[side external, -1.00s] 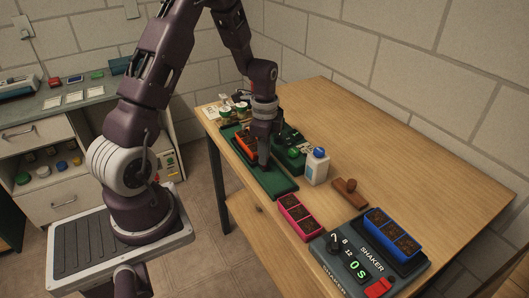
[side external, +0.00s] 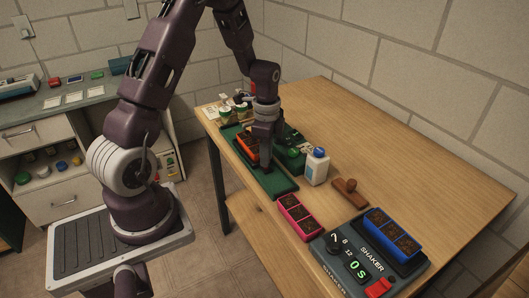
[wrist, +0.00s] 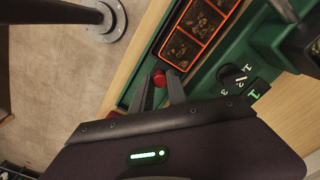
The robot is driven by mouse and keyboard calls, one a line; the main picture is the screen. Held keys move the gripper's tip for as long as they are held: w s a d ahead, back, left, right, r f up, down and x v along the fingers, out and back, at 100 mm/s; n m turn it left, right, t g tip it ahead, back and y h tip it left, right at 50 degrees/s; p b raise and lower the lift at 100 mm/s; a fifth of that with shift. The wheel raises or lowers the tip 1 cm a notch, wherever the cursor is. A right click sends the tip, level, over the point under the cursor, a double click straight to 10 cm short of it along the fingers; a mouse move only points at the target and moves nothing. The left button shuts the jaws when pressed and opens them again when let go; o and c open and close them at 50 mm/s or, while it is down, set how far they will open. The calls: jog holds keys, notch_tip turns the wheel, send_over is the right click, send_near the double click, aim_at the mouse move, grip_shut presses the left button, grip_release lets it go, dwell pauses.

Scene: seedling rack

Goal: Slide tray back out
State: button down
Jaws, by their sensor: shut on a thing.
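An orange-rimmed tray (side external: 246,150) with dark soil cells lies on a long green base (side external: 272,182) at the left side of the table. In the wrist view, the orange tray (wrist: 186,45) is just beyond my fingertips. My gripper (wrist: 158,88) is shut on a small red knob (wrist: 159,77) near the tray's close end. Whether the knob joins the tray is not clear. In the side view, my gripper (side external: 262,148) is low over the base and hides part of the tray. A green unit with a dial (wrist: 238,75) stands beside the tray.
A white bottle with a blue cap (side external: 317,166) and a wooden stamp-like tool (side external: 349,191) stand right of the base. A pink tray (side external: 297,214) lies in front. A blue tray (side external: 391,232) sits on the shaker (side external: 350,262).

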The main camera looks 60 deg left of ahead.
jog(key=d, duration=0.8)
jog(key=shift+d, duration=0.35)
jog(key=c, duration=1.6)
grip_release()
jog(key=shift+o, duration=0.2)
jog(key=shift+r, duration=0.1)
notch_tip(320, 180, up, 7)
